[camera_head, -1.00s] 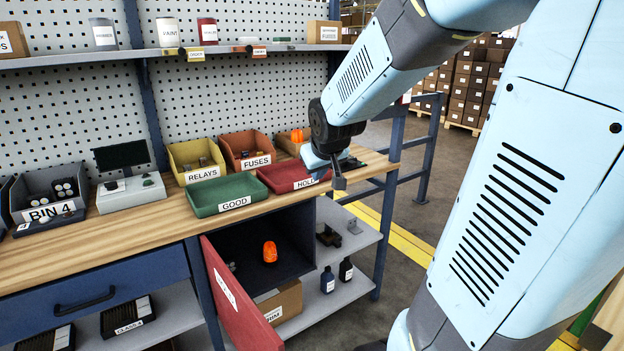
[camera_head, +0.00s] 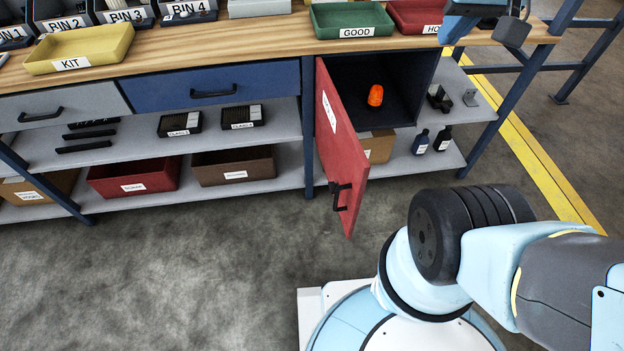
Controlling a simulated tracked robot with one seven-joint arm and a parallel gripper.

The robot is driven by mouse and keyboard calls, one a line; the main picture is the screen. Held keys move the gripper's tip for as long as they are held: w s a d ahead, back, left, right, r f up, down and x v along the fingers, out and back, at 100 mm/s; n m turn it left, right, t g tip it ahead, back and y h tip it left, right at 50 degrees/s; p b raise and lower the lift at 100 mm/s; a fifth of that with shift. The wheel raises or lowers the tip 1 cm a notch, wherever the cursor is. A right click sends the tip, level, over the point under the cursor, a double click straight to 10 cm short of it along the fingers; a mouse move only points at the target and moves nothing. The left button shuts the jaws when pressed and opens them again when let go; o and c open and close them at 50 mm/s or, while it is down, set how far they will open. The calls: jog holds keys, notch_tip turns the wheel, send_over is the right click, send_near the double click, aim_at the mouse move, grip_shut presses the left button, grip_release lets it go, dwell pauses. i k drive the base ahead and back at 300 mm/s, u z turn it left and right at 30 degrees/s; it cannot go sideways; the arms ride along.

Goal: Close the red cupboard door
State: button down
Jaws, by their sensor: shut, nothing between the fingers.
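The red cupboard door (camera_head: 338,140) stands open, swung out from the cupboard under the workbench towards me. Its black handle (camera_head: 342,196) is near the lower free edge, and a white label is on its face. The dark cupboard (camera_head: 395,72) is open to view, with an orange object (camera_head: 376,95) inside. My gripper (camera_head: 513,33) is at the top right, near the bench's right end and partly cut off by the picture edge. It is shut and empty, above and right of the door and clear of it.
The wooden bench top (camera_head: 230,50) carries a green GOOD tray (camera_head: 352,18), a red tray (camera_head: 418,16) and a yellow KIT tray (camera_head: 80,48). Shelves with boxes and small bottles (camera_head: 421,141) flank the cupboard. Bare floor (camera_head: 200,270) lies in front, left of my base.

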aim_at(344, 161)
jog(key=u, duration=0.5)
jog(key=k, duration=1.5)
jog(key=z, duration=0.35)
jog(key=i, duration=1)
jog(key=u, duration=0.05)
